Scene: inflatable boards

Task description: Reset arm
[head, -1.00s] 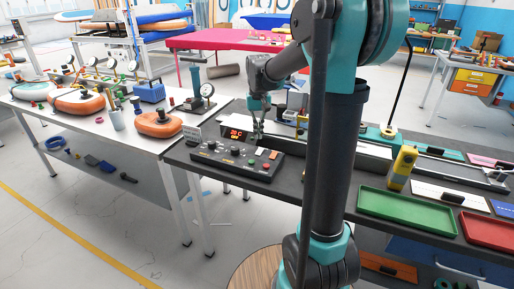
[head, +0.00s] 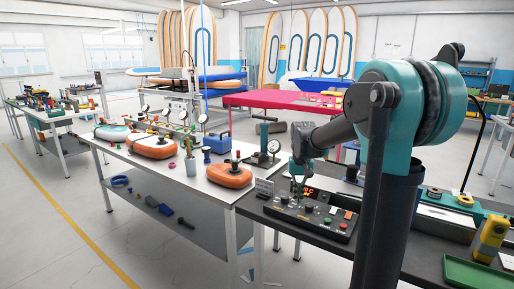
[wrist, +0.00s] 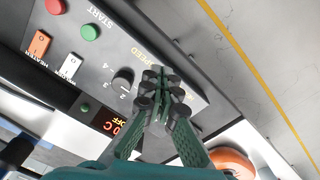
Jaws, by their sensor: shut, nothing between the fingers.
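My gripper (head: 299,188) is over the back left part of a dark control box (head: 312,216) on the grey bench. In the wrist view its green fingers (wrist: 160,100) are closed together with nothing between them, beside the speed knob (wrist: 123,80) on the panel. Whether the fingertips touch the panel cannot be told. The panel carries a red button (wrist: 55,6), a green START button (wrist: 91,32), an orange HEATER switch (wrist: 38,45), a white switch (wrist: 69,66) and a red lit display (wrist: 112,124) reading OFF, partly hidden by the gripper.
A white table (head: 200,170) with orange inflatable pieces (head: 228,177) and a pressure gauge (head: 273,147) stands left of the box. Open floor lies at the left.

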